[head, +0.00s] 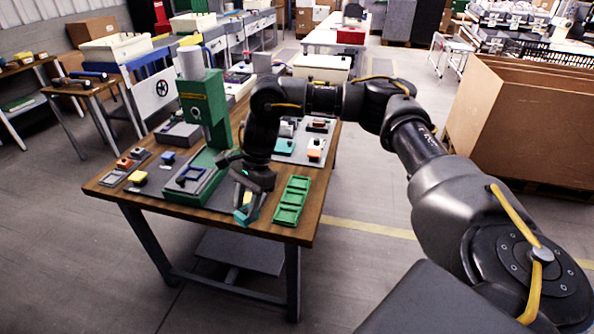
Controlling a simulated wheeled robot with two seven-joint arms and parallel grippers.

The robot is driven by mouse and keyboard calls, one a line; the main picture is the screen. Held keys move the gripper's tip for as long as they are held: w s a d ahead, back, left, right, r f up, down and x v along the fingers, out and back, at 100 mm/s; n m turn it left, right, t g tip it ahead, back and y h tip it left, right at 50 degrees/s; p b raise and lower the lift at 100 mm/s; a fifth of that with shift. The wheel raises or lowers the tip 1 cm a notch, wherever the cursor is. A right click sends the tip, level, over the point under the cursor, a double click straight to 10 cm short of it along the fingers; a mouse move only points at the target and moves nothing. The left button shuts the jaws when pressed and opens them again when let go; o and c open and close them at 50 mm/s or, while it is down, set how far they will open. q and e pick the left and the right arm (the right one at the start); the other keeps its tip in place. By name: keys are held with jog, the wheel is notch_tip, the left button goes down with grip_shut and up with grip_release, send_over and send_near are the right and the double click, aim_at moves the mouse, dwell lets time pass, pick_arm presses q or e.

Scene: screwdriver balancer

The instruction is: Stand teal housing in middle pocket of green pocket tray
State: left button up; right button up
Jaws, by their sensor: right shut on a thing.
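The green pocket tray (291,202) lies near the front right corner of the wooden table, its pockets in a row running away from me. My right gripper (245,200) is just left of the tray, pointing down, shut on the teal housing (246,214). The housing is held beside the tray's near left side and looks tilted. The fingers hide part of it. I cannot tell whether it touches the table. The pockets I can see look empty. My left gripper is not in view.
A green press-like stand (207,110) rises left of my right gripper. A grey mat (305,143) with several small parts lies behind the tray. Small orange and yellow parts (137,177) sit at the table's left. The table's front edge is close to the tray.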

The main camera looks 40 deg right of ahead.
jog(key=shift+w+d+f+m+t+h+b, duration=0.3)
jog(key=shift+w+d+f+m+t+b, duration=0.55)
jog(key=shift+d+f+m, duration=1.8)
jog(key=shift+w+d+f+m+t+h+b, duration=0.4)
jog(key=shift+w+d+m, duration=1)
jog(key=shift+d, duration=2.9)
jog(key=shift+w+d+f+m+t+h+b, duration=0.2)
jog(key=shift+w+d+f+m+t+b, duration=0.85)
jog(key=shift+d+m, duration=1.9)
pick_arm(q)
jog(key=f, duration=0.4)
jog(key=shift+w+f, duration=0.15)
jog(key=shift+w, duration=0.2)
pick_arm(e)
jog(key=shift+s+d+f+n, duration=0.15)
jog(key=shift+s+d+n, duration=0.1)
jog(key=shift+d+n, duration=0.35)
pick_arm(q)
jog(key=shift+p, duration=0.3)
pick_arm(e)
jog(key=shift+a, duration=0.1)
pick_arm(q)
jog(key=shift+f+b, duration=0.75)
jog(key=shift+b, duration=0.1)
pick_arm(e)
jog(key=shift+f, duration=1.35)
jog(key=o, duration=1.2)
jog(key=shift+c, duration=0.2)
